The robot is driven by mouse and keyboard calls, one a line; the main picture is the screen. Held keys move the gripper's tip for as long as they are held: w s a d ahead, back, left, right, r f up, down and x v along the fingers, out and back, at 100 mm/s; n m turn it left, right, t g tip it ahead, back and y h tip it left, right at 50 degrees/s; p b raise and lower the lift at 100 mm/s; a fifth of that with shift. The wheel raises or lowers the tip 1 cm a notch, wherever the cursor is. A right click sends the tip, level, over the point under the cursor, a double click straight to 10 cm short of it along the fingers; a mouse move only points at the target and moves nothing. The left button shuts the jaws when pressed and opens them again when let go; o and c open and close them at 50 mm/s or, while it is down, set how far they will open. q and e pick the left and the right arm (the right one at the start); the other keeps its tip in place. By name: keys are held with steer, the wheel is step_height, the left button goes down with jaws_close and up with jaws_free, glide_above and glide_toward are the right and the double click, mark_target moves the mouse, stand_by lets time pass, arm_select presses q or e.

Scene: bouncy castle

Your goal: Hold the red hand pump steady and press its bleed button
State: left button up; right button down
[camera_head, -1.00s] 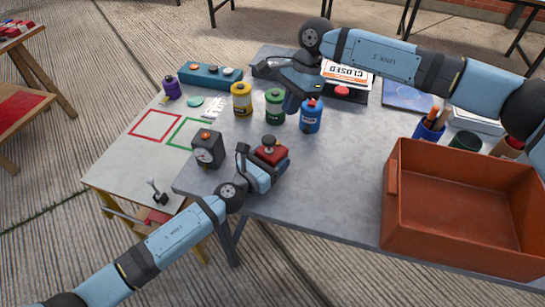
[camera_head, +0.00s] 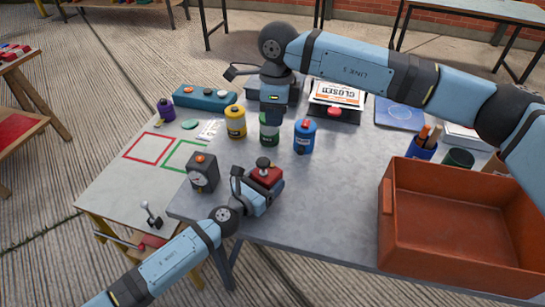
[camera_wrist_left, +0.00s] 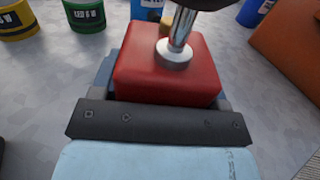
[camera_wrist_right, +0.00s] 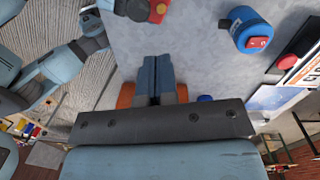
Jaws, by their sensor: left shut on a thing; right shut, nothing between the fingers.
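The red hand pump (camera_head: 267,174) stands near the front edge of the grey table, with a dark knob on top. In the left wrist view its red body (camera_wrist_left: 168,75) and metal rod fill the middle; the knob is cut off at the top. My left gripper (camera_head: 262,187) is shut on the pump's body. I cannot make out the bleed button clearly.
Yellow (camera_head: 235,122), green (camera_head: 269,132) and blue (camera_head: 304,136) canisters stand in a row behind the pump. A dark box with a gauge (camera_head: 203,172) is left of it. A large orange tray (camera_head: 455,235) takes up the right. The table between pump and tray is clear.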

mark_target(273, 164)
steer(key=shift+s+a+r+m, duration=0.2)
steer(key=shift+r+m, duration=0.35)
steer(key=shift+m, duration=0.45)
steer(key=shift+w, duration=0.1)
step_height(273, 164, down, 14)
steer(key=shift+f, duration=0.1)
